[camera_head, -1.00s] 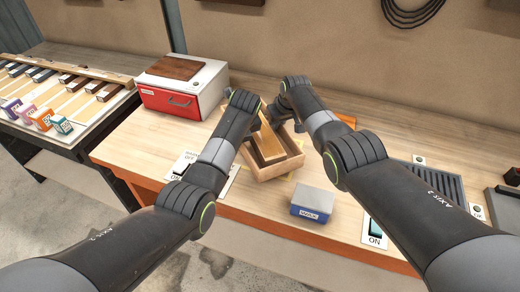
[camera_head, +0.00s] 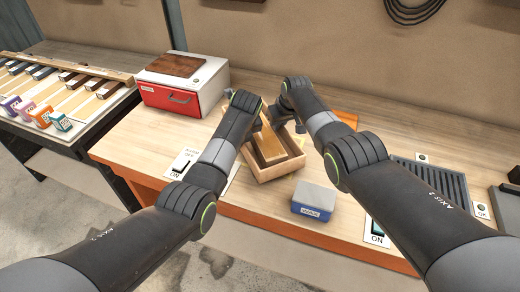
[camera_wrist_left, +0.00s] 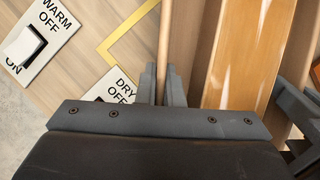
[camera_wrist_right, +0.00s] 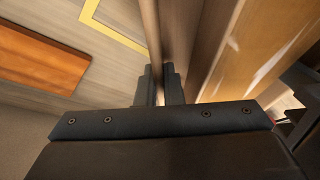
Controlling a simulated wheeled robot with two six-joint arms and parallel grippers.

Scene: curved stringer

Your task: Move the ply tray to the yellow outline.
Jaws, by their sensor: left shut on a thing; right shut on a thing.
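The ply tray (camera_head: 283,172), a shallow light wooden box, sits at mid bench between my arms in the head view. A brown wooden piece (camera_head: 269,149) lies inside it. My left gripper (camera_wrist_left: 163,82) is shut on one tray wall (camera_wrist_left: 165,35), seen edge-on in the left wrist view. My right gripper (camera_wrist_right: 160,82) is shut on another tray wall (camera_wrist_right: 151,28). Part of the yellow outline (camera_wrist_left: 122,32) shows on the bench beside the tray; a yellow corner also shows in the right wrist view (camera_wrist_right: 112,31). My arms hide much of the outline in the head view.
A blue and grey block (camera_head: 314,201) stands close to the tray's front right. A red-fronted drawer box (camera_head: 170,99) stands at back left. Switch plates (camera_head: 183,164) lie left of the tray, with another (camera_head: 377,232) at front right. A ribbed dark plate (camera_head: 430,180) lies at right.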

